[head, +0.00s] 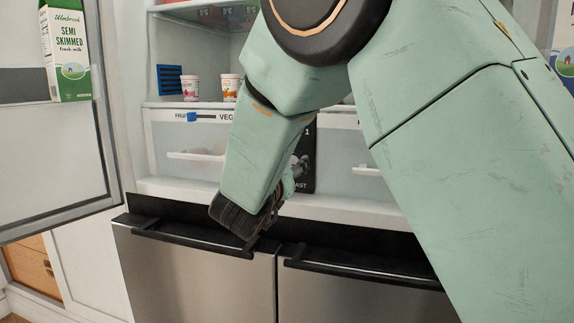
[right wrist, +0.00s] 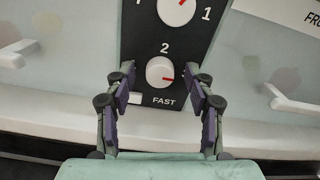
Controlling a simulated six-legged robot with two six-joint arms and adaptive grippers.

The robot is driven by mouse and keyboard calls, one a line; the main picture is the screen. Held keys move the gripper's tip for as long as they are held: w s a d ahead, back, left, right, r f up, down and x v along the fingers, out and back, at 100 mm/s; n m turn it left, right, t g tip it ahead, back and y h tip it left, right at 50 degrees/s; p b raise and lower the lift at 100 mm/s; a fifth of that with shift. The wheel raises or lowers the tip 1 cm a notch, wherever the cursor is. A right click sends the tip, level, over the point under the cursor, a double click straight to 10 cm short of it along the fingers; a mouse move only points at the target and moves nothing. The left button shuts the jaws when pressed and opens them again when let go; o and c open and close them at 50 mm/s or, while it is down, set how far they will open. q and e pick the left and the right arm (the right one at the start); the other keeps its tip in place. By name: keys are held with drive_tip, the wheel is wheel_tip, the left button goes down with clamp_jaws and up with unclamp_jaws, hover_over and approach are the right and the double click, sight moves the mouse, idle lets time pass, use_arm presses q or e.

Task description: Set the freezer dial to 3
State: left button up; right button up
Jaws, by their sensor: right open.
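A black control panel (right wrist: 150,40) shows in the right wrist view with two white dials. The lower dial (right wrist: 158,71) has a "2" above it, "FAST" below it and a red mark pointing roughly right. The upper dial (right wrist: 177,8) is cut off by the top edge, with a "1" at its right. I cannot read a name for either dial. My right gripper (right wrist: 160,86) is open, its fingers apart on either side of the lower dial; contact cannot be told. In the head view my right gripper (head: 250,216) partly hides the panel (head: 307,170). My left gripper is not in view.
Clear drawers (head: 183,135) flank the panel inside the open fridge. Black handles (head: 190,238) of the steel lower fronts run just below my gripper. The open door (head: 60,165) with a milk carton (head: 66,50) stands at left. Two small pots (head: 190,88) sit on the shelf above.

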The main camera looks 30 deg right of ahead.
wheel_tip(320, 180, up, 10)
idle(0.6)
drive_tip(key=shift+f, duration=0.1)
idle(0.4)
